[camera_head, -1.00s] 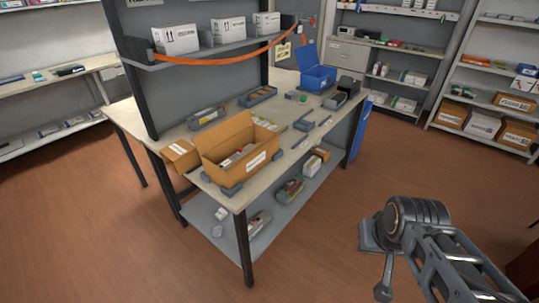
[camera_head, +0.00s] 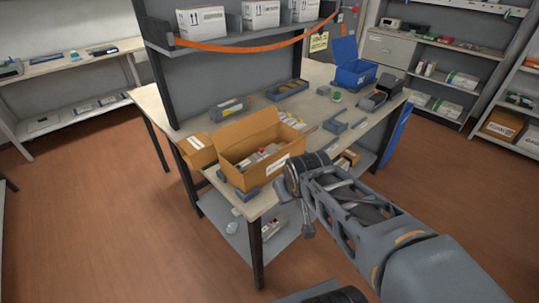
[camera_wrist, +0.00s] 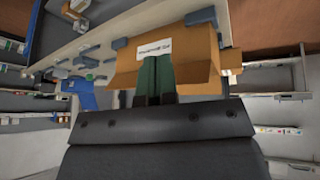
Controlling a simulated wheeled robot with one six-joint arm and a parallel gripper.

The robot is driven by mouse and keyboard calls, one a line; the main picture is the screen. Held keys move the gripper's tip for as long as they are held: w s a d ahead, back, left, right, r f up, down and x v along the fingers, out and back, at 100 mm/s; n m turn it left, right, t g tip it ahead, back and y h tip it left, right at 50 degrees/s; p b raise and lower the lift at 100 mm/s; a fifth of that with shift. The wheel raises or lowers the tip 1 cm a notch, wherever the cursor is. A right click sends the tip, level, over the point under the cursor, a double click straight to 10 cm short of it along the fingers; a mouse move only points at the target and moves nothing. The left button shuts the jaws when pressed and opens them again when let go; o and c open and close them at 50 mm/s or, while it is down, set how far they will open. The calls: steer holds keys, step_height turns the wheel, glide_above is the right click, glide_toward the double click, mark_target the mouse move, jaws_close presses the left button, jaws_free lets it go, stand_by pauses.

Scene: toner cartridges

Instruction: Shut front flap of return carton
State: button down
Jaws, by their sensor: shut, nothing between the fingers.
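The return carton (camera_head: 235,172) is a brown open box on the near end of the workbench, with a white label on its front. Its back flap stands raised and a side flap (camera_head: 197,148) is folded outward to the left. The front flap is hard to tell apart from the front wall. Several cartridges lie inside. In the wrist view, the carton (camera_wrist: 195,50) appears upside down, beyond the fingers. My gripper (camera_wrist: 155,60) is shut and empty, its dark green fingertips overlapping the carton's label edge in that view. Contact cannot be told. In the head view its fingers are hidden behind my wrist.
The workbench (camera_head: 215,189) has grey blocks around the carton. A grey tray (camera_head: 287,89) and a blue bin (camera_head: 355,74) stand farther back. An orange strap (camera_head: 262,40) spans the shelf above with white boxes. The brown floor (camera_head: 110,220) left of the bench is clear.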

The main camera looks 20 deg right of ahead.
steer(key=w+d+f+n+t+h+b, duration=0.2)
steer(key=w+d+f+t+b, duration=0.3)
steer(key=w, duration=0.3)
steer(key=n+t+y+b, duration=1.25)
steer(key=n+b, duration=0.55)
steer(key=n, duration=0.2)
glide_toward(285, 147)
steer(key=p+x, duration=0.1)
steer(key=x, duration=0.6)
steer(key=shift+w+f+g+y, duration=0.3)
steer(key=shift+w+g+y, duration=0.05)
steer(key=shift+w, duration=0.2)
steer(key=shift+d, duration=0.15)
